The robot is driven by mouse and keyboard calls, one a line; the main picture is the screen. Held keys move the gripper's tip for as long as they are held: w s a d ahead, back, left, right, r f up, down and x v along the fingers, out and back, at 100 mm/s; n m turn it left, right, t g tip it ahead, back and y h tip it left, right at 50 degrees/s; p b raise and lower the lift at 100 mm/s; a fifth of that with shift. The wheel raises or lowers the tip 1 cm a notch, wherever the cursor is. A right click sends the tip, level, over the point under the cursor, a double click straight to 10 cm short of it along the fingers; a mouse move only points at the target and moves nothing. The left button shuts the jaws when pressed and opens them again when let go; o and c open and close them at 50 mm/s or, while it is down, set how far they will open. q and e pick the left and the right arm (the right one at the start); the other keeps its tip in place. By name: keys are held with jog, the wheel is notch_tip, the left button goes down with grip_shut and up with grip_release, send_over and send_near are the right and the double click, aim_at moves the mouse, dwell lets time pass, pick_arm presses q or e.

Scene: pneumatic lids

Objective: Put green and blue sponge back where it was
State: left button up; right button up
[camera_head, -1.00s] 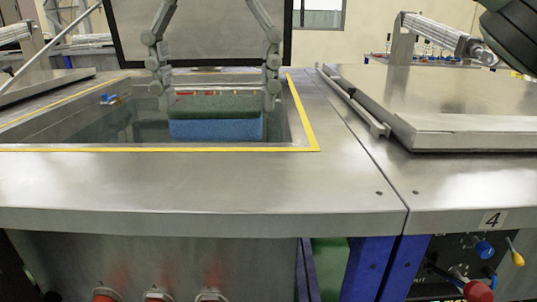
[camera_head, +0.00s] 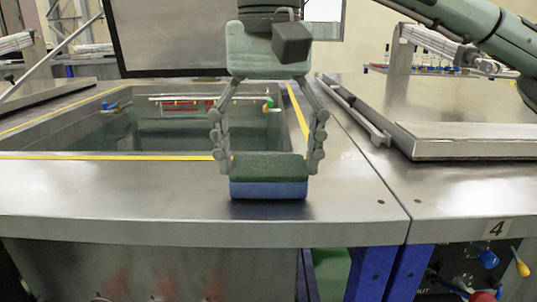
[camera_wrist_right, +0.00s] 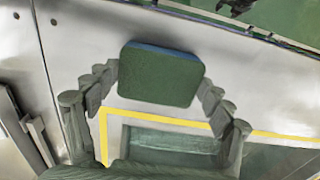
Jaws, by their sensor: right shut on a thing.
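The green and blue sponge (camera_head: 268,178) is at the metal counter's front part, green side up and blue side below. My right gripper (camera_head: 269,168) comes down from above with one finger at each end of the sponge and is shut on it. In the right wrist view the sponge (camera_wrist_right: 161,76) sits between the two fingertips, its green face toward the camera. I cannot tell whether its underside touches the counter. My left gripper is not in view.
The sunken tank (camera_head: 130,135) with a yellow-taped rim lies behind the sponge, with small coloured fittings inside. A closed metal lid (camera_head: 460,100) is at right, beside a rail (camera_head: 355,110). The counter's front strip (camera_head: 120,190) is clear on both sides of the sponge.

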aim_at(268, 165)
jog(key=shift+f, duration=0.15)
jog(key=o, duration=1)
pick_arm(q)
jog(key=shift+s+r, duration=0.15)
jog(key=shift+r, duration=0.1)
pick_arm(e)
jog(key=shift+r, duration=0.55)
notch_tip(268, 165, up, 5)
jog(key=shift+r+p, duration=0.1)
jog(key=shift+p, duration=0.25)
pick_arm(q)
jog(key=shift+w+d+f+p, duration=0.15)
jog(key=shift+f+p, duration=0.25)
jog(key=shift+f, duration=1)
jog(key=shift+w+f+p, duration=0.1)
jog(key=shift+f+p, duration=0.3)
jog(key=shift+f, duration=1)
pick_arm(e)
notch_tip(268, 165, up, 6)
